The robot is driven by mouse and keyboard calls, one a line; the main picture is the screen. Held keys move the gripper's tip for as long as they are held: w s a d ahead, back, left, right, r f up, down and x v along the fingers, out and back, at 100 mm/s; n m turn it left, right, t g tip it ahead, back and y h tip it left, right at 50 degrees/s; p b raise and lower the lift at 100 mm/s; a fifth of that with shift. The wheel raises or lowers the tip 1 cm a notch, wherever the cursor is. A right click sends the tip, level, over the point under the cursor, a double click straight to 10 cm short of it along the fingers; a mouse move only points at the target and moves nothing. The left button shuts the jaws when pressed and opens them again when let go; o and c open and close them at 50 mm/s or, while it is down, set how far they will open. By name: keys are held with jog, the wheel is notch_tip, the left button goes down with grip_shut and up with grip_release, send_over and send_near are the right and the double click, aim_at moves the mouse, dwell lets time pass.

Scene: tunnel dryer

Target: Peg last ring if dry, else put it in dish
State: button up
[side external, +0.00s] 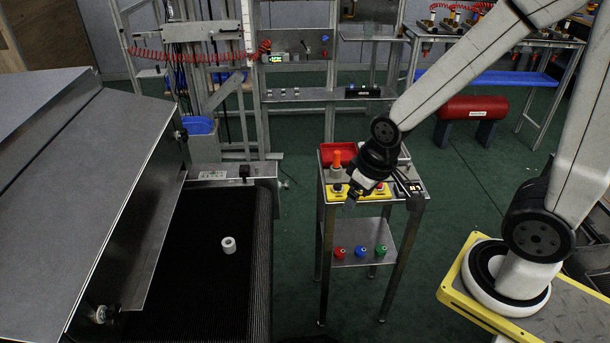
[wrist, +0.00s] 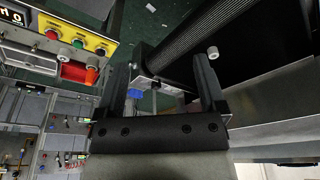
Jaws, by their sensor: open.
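A white ring (side external: 229,245) lies on the black conveyor belt (side external: 200,300), left of the stand. It also shows in the wrist view (wrist: 213,53), beyond the right finger. My gripper (side external: 350,204) is open and empty, above the front edge of the small steel stand, well right of and apart from the ring. An orange peg (side external: 337,158) stands on the stand top with something pale around its base. A red dish (side external: 326,150) sits behind the peg; in the wrist view the dish (wrist: 76,72) is left of my fingers. My arm hides part of the stand top.
The grey dryer hood (side external: 90,170) rises left of the belt. A yellow button panel (side external: 333,192) and small display (side external: 415,187) sit on the stand; the display (wrist: 12,16) is partly cut off in the wrist view. Open floor separates belt and stand.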

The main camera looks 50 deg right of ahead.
jog(key=n+g, duration=0.3)
jog(key=n, duration=1.5)
send_over(228, 242)
notch_tip(228, 242, down, 14)
jog(key=shift+s+a+f, duration=0.1)
jog(key=shift+s+f, duration=0.1)
jog(key=shift+f, duration=1.8)
jog(key=shift+s+a+f, duration=0.1)
jog(key=shift+s+f, duration=0.1)
jog(key=shift+f, duration=1.8)
grip_shut()
